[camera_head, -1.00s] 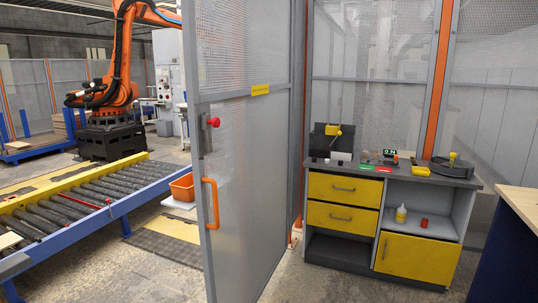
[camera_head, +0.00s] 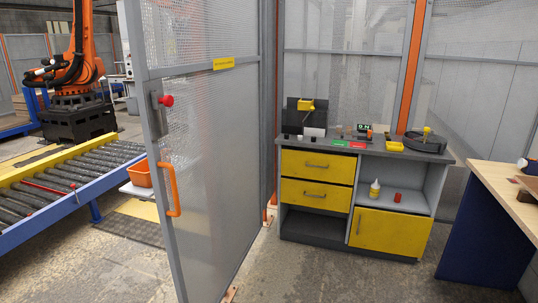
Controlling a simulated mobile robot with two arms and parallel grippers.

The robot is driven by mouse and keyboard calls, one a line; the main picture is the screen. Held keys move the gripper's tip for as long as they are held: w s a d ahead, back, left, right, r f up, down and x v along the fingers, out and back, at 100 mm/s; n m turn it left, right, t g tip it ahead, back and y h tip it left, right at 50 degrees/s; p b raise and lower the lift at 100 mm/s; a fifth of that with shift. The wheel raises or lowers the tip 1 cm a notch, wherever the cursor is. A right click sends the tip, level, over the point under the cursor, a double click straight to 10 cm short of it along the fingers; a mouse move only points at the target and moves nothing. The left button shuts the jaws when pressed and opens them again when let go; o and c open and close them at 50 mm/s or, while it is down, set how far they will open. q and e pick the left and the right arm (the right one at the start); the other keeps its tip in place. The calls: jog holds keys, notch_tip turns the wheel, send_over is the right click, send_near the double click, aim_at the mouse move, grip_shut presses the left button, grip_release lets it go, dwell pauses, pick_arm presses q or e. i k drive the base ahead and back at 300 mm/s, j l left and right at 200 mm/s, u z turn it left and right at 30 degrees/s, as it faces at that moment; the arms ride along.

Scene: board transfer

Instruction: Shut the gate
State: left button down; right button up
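The gate (camera_head: 212,150) is a tall grey mesh panel standing open, swung out toward me. It has an orange handle (camera_head: 171,190) on its free edge. A latch box (camera_head: 158,114) with a red knob (camera_head: 166,100) sits above the handle, and a yellow label is on the crossbar. The gate's hinge side is near the orange post (camera_head: 270,110). Neither of my grippers is in view.
A workbench (camera_head: 370,150) with yellow drawers stands right of the gate. A wooden-topped table (camera_head: 510,195) is at the right edge. A roller conveyor (camera_head: 60,190) and orange robot arm (camera_head: 82,70) lie left, beyond the opening. The floor (camera_head: 320,275) ahead is clear.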

aim_at(158, 166)
jog(key=i+l+z, duration=0.3)
jog(key=i, duration=0.25)
jog(key=i+l+z, duration=0.3)
jog(key=i, duration=0.3)
jog(key=i+j+z, duration=0.1)
jog(key=i+z, duration=0.2)
jog(key=i, duration=0.3)
